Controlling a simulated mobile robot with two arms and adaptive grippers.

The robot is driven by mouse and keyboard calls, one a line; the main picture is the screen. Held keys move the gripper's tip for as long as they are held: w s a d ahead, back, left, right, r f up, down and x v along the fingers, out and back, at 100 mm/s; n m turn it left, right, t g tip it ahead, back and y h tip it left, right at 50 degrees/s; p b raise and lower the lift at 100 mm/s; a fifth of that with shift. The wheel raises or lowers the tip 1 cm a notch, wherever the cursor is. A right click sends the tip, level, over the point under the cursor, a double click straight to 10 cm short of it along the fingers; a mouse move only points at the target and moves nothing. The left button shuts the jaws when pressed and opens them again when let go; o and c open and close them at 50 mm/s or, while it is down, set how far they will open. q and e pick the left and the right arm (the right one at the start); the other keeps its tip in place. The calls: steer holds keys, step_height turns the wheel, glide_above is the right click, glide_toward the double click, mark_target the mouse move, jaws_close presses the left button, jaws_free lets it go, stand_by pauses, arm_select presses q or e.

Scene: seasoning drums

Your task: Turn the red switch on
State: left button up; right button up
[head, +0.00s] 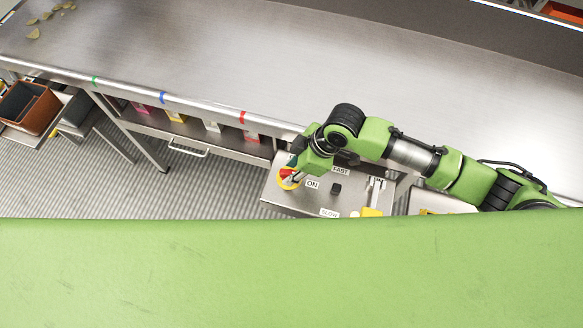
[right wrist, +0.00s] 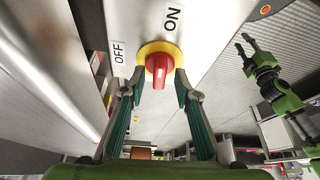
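The red switch (right wrist: 159,66) sits on a round yellow base on a grey metal control box (head: 331,206). In the right wrist view the ON label (right wrist: 172,18) is above it and the OFF label (right wrist: 118,52) is to its left. The red switch also shows in the head view (head: 286,172), partly hidden by my right gripper. My right gripper (right wrist: 157,92) is open, its two fingers on either side of the red handle with gaps visible. My left gripper (right wrist: 243,48) shows only in the right wrist view, far off at the right, its fingers apart and empty.
The box also has FAST and SLOW labels with a black knob (head: 336,188) and a yellow part (head: 371,212). A long steel conveyor table (head: 230,60) runs behind the box. A brown bin (head: 30,108) stands at the far left.

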steer(key=shift+a+f, duration=0.1)
steer(key=shift+f, duration=0.25)
jaws_close()
steer(key=m+p, duration=0.1)
steer(key=p, duration=0.1)
steer(key=shift+r+p, duration=0.25)
steer(key=shift+p, duration=0.05)
steer(key=shift+f+m+t+p, duration=0.15)
steer(key=shift+m+t+p, duration=0.15)
steer(key=shift+m+p, duration=0.1)
steer(key=shift+f, duration=0.1)
